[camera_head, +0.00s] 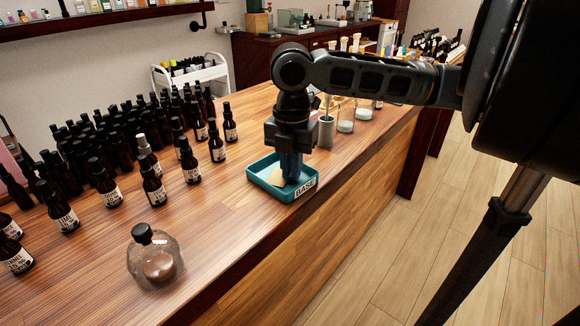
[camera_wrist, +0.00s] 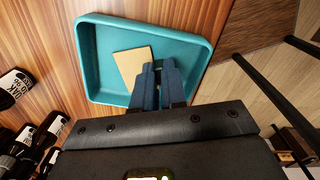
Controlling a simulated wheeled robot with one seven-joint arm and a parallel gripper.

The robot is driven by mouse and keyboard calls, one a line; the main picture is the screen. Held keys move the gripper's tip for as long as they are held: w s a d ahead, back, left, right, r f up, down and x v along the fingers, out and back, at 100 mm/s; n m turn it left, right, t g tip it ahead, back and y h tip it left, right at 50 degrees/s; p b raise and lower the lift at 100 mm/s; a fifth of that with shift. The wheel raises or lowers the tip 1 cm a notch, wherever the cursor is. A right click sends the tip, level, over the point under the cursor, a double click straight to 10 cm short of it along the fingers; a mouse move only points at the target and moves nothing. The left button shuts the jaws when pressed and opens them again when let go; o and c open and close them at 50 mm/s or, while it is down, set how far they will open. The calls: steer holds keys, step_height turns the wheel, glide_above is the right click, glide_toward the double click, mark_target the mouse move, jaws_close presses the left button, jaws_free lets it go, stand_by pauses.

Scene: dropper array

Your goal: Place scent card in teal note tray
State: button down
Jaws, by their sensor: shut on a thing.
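The teal tray (camera_head: 262,178) sits on the wooden counter near its front edge, with a "BASE" label on its front side. It also shows in the wrist view (camera_wrist: 92,62). The scent card (camera_wrist: 131,64) is a tan rectangle inside the tray's outline, with one end at my fingertips; it is partly visible in the head view (camera_head: 277,181). My gripper (camera_head: 290,178) points down over the tray and is shut on the card. In the wrist view my fingers (camera_wrist: 158,68) cover the card's near end. I cannot tell whether the card touches the tray floor.
Many dark labelled bottles (camera_head: 107,187) stand left of the tray. A round glass flask with a dark stopper (camera_head: 155,262) stands at the front left. Glass jars (camera_head: 345,122) stand behind the gripper. The counter between flask and tray is clear.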

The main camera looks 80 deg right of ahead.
steer(key=c, duration=1.2)
jaws_free()
step_height(320, 180, up, 12)
steer(key=shift+r, duration=0.15)
